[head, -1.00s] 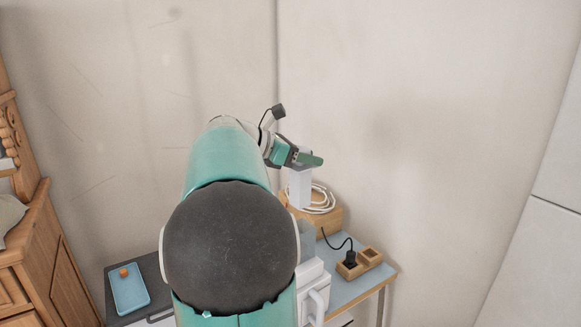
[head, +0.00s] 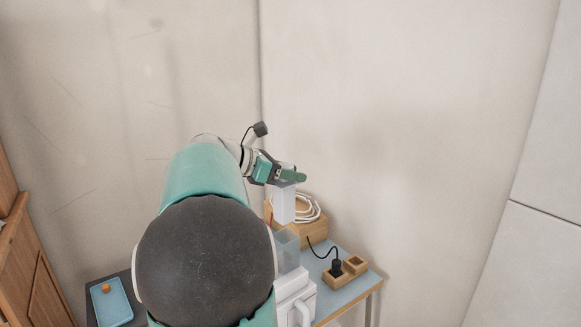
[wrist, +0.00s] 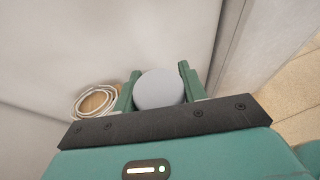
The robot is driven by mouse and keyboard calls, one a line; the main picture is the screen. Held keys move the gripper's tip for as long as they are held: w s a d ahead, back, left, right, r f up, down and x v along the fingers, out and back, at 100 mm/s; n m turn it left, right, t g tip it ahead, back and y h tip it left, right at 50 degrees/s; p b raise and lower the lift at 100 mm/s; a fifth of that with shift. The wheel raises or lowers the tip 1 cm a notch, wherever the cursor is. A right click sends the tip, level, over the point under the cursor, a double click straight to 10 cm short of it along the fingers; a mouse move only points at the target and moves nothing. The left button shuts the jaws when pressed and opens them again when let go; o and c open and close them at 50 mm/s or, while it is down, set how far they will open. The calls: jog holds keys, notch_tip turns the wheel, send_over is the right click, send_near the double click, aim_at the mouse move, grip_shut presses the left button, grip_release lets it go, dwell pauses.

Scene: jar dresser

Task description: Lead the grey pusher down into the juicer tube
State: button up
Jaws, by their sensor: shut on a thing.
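My gripper (head: 288,176) has green fingers shut on the grey pusher (head: 284,204), a pale upright block hanging below them. In the wrist view the pusher's round grey top (wrist: 158,89) sits between the two fingers. The juicer (head: 296,292) is white with a handle and stands on the table, partly hidden by my arm. Its see-through tube (head: 288,240) rises behind my arm. The pusher's lower end appears just above the tube's top; I cannot tell whether it is in line with it or has entered it.
A wooden box with a coiled white cable (head: 308,208) stands behind the pusher. A wooden socket block (head: 345,271) with a black plug is on the blue table (head: 358,290). A blue tray (head: 112,303) with an orange item lies at left. Walls close the back.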

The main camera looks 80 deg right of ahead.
aim_at(290, 201)
jog(key=shift+f, duration=3.95)
jog(key=o, duration=1.3)
jog(key=shift+o, duration=0.2)
jog(key=v, duration=1.3)
jog(key=shift+w+a, duration=0.2)
jog(key=shift+w, duration=0.05)
jog(key=shift+r, duration=0.15)
